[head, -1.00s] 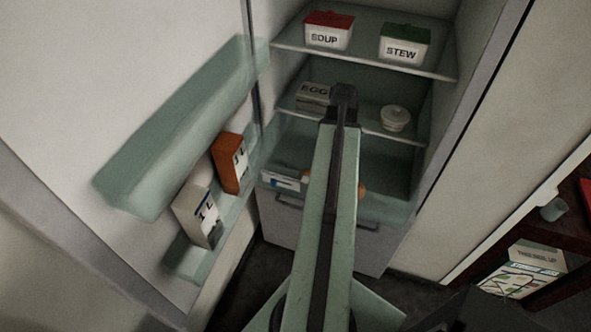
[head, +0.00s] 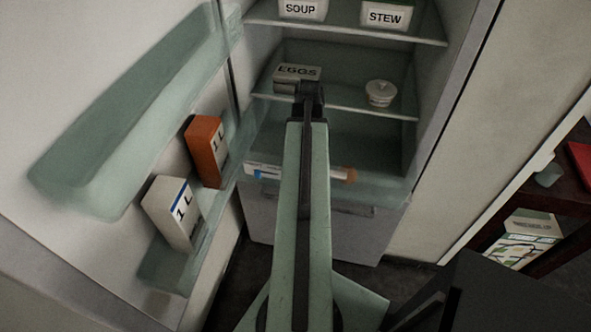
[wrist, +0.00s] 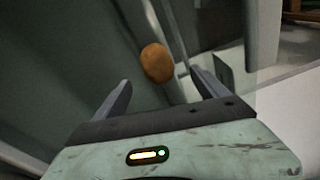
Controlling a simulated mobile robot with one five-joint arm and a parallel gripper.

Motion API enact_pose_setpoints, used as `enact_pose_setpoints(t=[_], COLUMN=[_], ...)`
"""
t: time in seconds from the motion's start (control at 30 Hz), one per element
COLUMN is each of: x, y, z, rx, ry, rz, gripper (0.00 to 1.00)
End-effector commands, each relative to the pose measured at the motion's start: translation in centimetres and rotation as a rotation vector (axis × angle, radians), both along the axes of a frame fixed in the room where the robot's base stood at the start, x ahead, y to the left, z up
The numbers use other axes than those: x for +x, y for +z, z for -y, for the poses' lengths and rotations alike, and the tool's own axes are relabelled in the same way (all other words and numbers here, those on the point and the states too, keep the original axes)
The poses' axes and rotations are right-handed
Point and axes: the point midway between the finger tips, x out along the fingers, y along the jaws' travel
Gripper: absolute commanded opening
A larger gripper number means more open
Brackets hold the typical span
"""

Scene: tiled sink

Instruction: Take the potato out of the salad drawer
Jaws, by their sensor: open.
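The brown potato (wrist: 157,62) lies ahead of my gripper (wrist: 160,77) in the wrist view, between the lines of its two spread fingers. The gripper is open and holds nothing. In the head view, a small orange-brown part of what looks like the potato (head: 350,174) shows just right of my arm, at the top of the grey salad drawer (head: 268,215) low in the fridge. My arm hides the middle of the drawer and part of its handle. I cannot make out the gripper's fingers in the head view.
A white and blue pack (head: 265,172) lies left of my arm at drawer level. An egg box (head: 298,75) and a lidded white pot (head: 380,92) stand on the shelf above. The open door at left holds an orange carton (head: 207,150) and a white carton (head: 172,213).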

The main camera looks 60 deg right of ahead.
Motion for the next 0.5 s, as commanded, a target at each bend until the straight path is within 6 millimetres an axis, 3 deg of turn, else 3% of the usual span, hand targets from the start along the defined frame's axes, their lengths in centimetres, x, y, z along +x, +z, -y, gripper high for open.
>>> enact_pose_setpoints(t=[0.23, 0.5], x=[0.2, 0.4], y=[-2.6, -3.7], z=[0.1, 0.2], rx=[0.000, 0.000], ry=[-0.002, -0.002], rz=[0.000, 0.000], gripper=[0.83, 0.83])
